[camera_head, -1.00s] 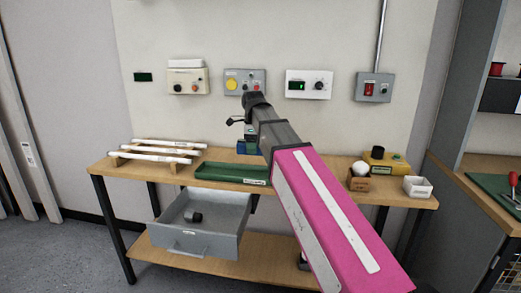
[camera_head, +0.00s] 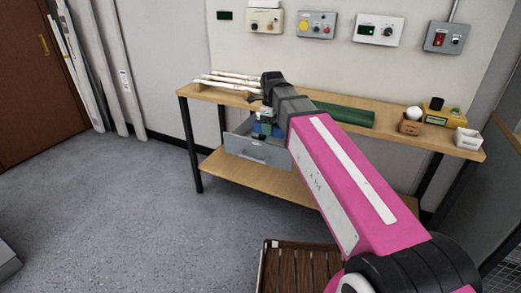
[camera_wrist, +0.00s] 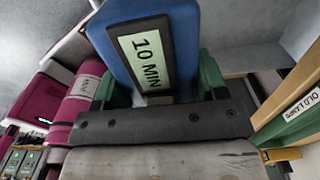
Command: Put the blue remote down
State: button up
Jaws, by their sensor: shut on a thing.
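The blue remote (camera_wrist: 187,45) fills the upper middle of the wrist view, with a pale "10 MIN" label on its face. My gripper (camera_wrist: 158,88) is shut on it, with a green finger at each side. In the head view the blue remote (camera_head: 256,130) shows small below the dark wrist, partly hidden by my gripper (camera_head: 265,129). It appears in front of the bench and above the grey drawer; the exact gap cannot be told.
The wooden bench (camera_head: 395,128) carries white tubes (camera_head: 228,83) at left, a green tray (camera_head: 345,113), a brown box (camera_head: 409,125) and a white box (camera_head: 467,138) at right. The grey drawer (camera_head: 262,152) hangs open beneath. A slatted crate (camera_head: 300,268) stands on the floor.

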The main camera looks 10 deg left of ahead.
jog(key=shift+s+a+f, duration=0.15)
jog(key=shift+s+f, duration=0.1)
jog(key=shift+w+f, duration=0.2)
jog(key=shift+f, duration=0.05)
jog(key=w+d+f, duration=0.2)
jog(key=w, duration=0.1)
jog(key=w+d+f, duration=0.2)
jog(key=w, duration=0.1)
jog(key=w+d+f, duration=0.2)
jog(key=shift+w+f, duration=0.2)
jog(key=shift+w, duration=0.2)
jog(key=shift+d+f, duration=0.1)
jog(key=shift+f, duration=1.95)
jog(key=shift+f, duration=0.15)
jog(key=o, duration=1.1)
notch_tip(320, 180, up, 12)
jog(key=shift+r, duration=0.2)
